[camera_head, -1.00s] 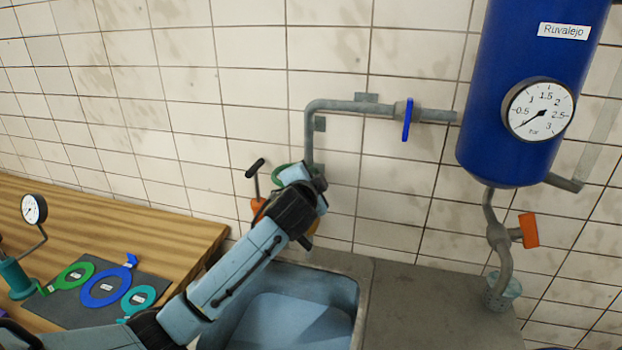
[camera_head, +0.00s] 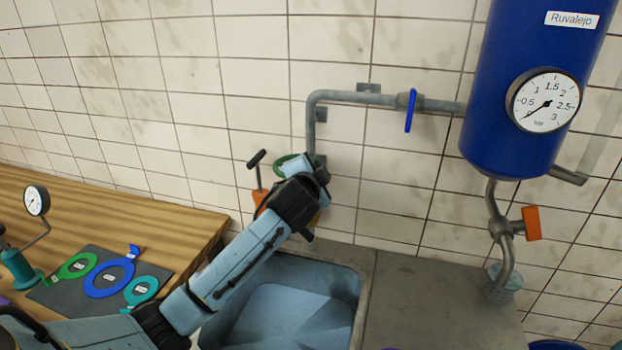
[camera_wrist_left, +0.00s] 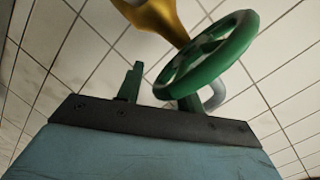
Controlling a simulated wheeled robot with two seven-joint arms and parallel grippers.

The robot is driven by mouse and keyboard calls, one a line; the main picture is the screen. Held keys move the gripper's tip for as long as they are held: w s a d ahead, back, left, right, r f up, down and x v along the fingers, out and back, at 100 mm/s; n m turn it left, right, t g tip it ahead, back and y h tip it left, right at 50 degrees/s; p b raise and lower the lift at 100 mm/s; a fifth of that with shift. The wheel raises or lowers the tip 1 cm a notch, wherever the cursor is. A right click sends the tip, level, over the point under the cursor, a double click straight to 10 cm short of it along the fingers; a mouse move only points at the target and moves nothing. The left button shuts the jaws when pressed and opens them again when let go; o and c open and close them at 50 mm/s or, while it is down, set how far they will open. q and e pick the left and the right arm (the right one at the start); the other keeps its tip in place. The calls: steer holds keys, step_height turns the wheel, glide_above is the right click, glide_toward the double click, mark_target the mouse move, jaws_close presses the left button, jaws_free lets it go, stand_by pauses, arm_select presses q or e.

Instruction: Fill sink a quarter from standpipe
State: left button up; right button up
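The grey pipe (camera_head: 312,118) runs along the wall from the blue tank, past a blue lever valve (camera_head: 411,110), and bends down behind my left wrist. A green handwheel (camera_head: 289,163) is partly hidden by the wrist; in the left wrist view the handwheel (camera_wrist_left: 212,48) sits beside a brass body (camera_wrist_left: 155,15). My left gripper (camera_wrist_left: 160,92) shows two green fingers standing apart, the right one close below the wheel's rim; contact cannot be told. The light-blue sink (camera_head: 345,285) lies below my forearm; whether it holds water is unclear. My right gripper is not in view.
The blue tank (camera_head: 510,140) carries a gauge (camera_head: 546,100) and an orange-handled drain valve (camera_head: 531,223) above a small cup (camera_head: 503,286). The wooden bench (camera_head: 120,220) holds colored rings on a mat (camera_head: 65,303) and a gauge pump (camera_head: 18,270). An orange tool (camera_head: 258,180) stands behind my arm.

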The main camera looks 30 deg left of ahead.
arm_select(q)
steer(key=v, duration=1.3)
steer(key=shift+b, duration=0.3)
steer(key=shift+c, duration=0.4)
